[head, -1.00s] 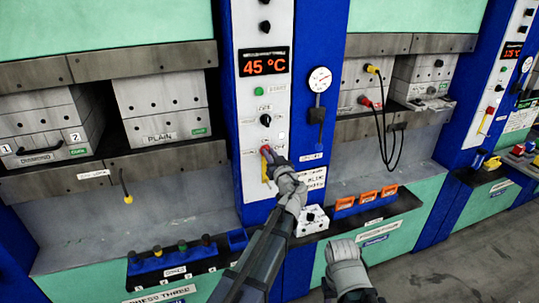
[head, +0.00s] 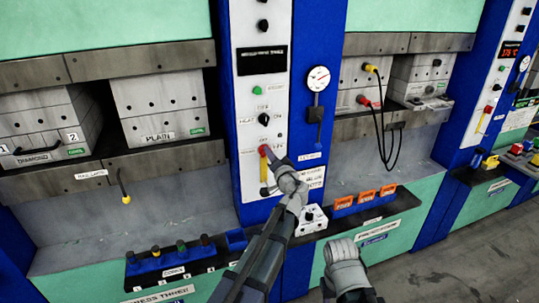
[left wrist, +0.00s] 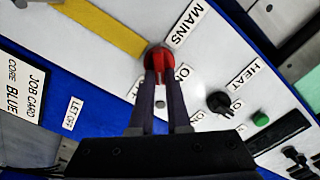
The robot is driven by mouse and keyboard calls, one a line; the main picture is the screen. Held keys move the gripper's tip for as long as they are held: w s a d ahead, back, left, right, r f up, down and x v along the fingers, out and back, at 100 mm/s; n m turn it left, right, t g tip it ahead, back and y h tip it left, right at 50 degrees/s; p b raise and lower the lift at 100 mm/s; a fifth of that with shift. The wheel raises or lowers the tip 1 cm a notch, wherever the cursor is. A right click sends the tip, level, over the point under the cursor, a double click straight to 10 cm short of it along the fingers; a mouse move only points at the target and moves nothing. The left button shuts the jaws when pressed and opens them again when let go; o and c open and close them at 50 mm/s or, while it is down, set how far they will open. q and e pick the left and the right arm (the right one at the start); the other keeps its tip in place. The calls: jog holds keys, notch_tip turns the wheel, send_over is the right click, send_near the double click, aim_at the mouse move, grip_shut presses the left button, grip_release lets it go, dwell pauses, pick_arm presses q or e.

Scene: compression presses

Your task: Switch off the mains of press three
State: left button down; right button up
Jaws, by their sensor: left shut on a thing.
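The red mains switch (head: 264,150) is on the white control panel (head: 246,130) of the press labelled press three. My left gripper (head: 271,158) is shut on this switch. In the left wrist view the red knob (left wrist: 158,62) sits between the two fingertips (left wrist: 160,78), beside the "MAINS" label (left wrist: 184,24). The "ON" label nearby is partly visible; the switch's exact pointing is hard to read. The temperature display (head: 262,61) above is dark, with no number. My right gripper (head: 346,262) hangs low in front; its fingers cannot be made out.
A pressure gauge (head: 318,79) is to the right. A ledge with orange items (head: 366,197) and a white box (head: 311,219) are lower right.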

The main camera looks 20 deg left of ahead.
pick_arm(q)
jog(key=shift+d+f+m+b, duration=0.1)
jog(key=shift+f+m+b, duration=0.1)
jog(key=shift+m, duration=1.7)
jog(key=shift+f+m+b, duration=0.1)
jog(key=shift+f+m, duration=0.05)
jog(key=shift+m, duration=2.05)
jog(key=c, duration=0.9)
grip_release()
jog(key=v, duration=0.7)
jog(key=shift+s+d, duration=0.25)
jog(key=shift+s, duration=0.05)
